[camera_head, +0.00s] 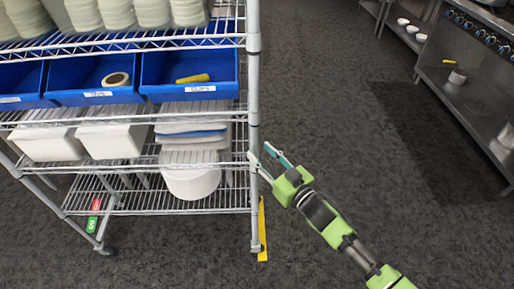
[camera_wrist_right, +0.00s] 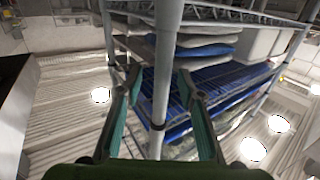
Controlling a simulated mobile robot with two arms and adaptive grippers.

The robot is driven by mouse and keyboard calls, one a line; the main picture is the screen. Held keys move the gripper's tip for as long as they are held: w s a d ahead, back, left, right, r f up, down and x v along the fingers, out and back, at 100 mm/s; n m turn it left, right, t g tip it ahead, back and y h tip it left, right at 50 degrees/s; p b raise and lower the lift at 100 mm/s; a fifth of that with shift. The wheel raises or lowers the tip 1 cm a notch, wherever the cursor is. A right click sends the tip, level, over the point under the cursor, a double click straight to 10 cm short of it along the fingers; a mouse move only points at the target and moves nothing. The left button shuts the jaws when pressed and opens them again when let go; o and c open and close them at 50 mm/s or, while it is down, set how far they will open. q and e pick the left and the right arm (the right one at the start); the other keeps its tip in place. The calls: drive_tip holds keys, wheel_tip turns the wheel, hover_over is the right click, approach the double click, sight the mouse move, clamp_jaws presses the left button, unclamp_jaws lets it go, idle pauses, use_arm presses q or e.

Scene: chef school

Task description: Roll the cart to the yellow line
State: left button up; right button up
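The cart (camera_head: 253,60) is a wire-shelf rack on wheels, filling the left half of the head view. Its front right post (camera_head: 254,195) stands beside a short yellow line (camera_head: 262,235) on the floor; the foot of the post overlaps the line's left edge in the picture. My right gripper (camera_head: 267,158) is at this post, about mid-height. In the right wrist view the post (camera_wrist_right: 166,70) runs between the two fingers (camera_wrist_right: 160,105), which are apart with gaps on both sides. My left gripper is not in view.
The cart carries stacked pale dishes (camera_head: 120,14), blue bins (camera_head: 160,93), white tubs (camera_head: 108,140) and folded cloths (camera_head: 192,130). A steel stove counter (camera_head: 460,95) stands at the right. The dark floor between is clear.

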drive_tip(key=shift+v, duration=2.1)
